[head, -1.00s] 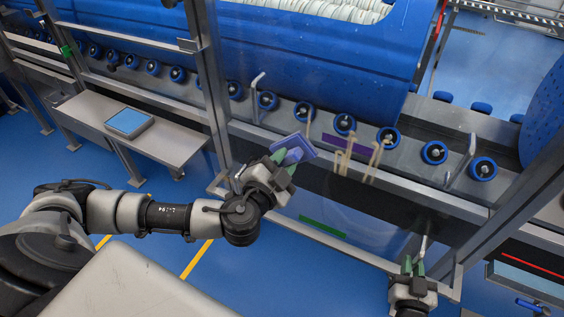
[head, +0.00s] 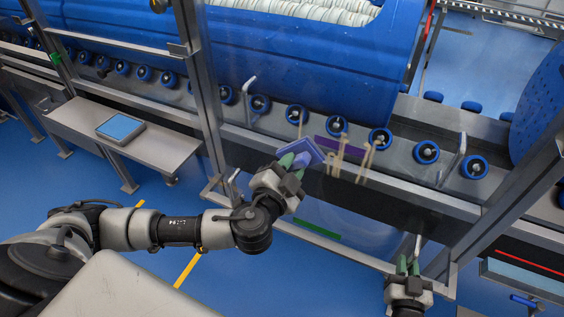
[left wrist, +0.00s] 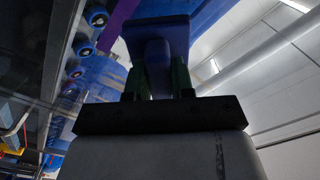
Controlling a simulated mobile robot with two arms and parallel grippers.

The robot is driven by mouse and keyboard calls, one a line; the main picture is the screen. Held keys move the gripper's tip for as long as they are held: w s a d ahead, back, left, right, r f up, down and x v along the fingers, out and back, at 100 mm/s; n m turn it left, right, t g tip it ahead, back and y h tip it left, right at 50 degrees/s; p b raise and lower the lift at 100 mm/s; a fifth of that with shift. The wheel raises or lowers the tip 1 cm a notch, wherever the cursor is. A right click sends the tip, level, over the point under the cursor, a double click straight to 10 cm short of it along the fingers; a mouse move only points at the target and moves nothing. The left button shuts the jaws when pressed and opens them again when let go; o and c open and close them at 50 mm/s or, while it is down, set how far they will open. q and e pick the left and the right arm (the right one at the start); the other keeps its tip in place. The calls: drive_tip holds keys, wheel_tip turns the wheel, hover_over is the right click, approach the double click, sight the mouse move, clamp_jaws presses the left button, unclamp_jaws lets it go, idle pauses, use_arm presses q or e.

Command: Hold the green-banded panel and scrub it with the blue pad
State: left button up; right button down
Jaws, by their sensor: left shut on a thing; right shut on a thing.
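The clear panel (head: 372,235) stands in the frame below the blue drum. It has a green band (head: 317,227) low down and a purple band (head: 340,148) at the top. Tan streaks (head: 366,158) show near the purple band. My left gripper (head: 291,168) is shut on the blue pad (head: 306,153), just left of the streaks; whether the pad touches the panel I cannot tell. The pad also shows in the left wrist view (left wrist: 156,36). My right gripper (head: 408,268) is shut on a pale metal handle (head: 417,244) at the panel's lower right.
A blue drum (head: 300,60) rests behind a row of blue rollers (head: 337,125). A steel shelf (head: 160,148) at left carries a tray with a light blue top (head: 120,128). Steel posts (head: 200,90) flank the panel. Blue floor (head: 70,190) is open at left.

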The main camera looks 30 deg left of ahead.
sight(314, 154)
use_arm(q)
drive_tip(key=shift+w+d, duration=0.15)
drive_tip(key=shift+d, duration=5.8)
drive_tip(key=shift+d, duration=1.75)
drive_tip(key=shift+w+r, duration=0.1)
drive_tip(key=shift+r, duration=1.6)
drive_tip(key=shift+a+f, duration=0.1)
drive_tip(key=shift+a, duration=9.15)
drive_tip(key=shift+r, duration=1.75)
drive_tip(key=shift+d+f, duration=0.1)
drive_tip(key=shift+d, duration=5.6)
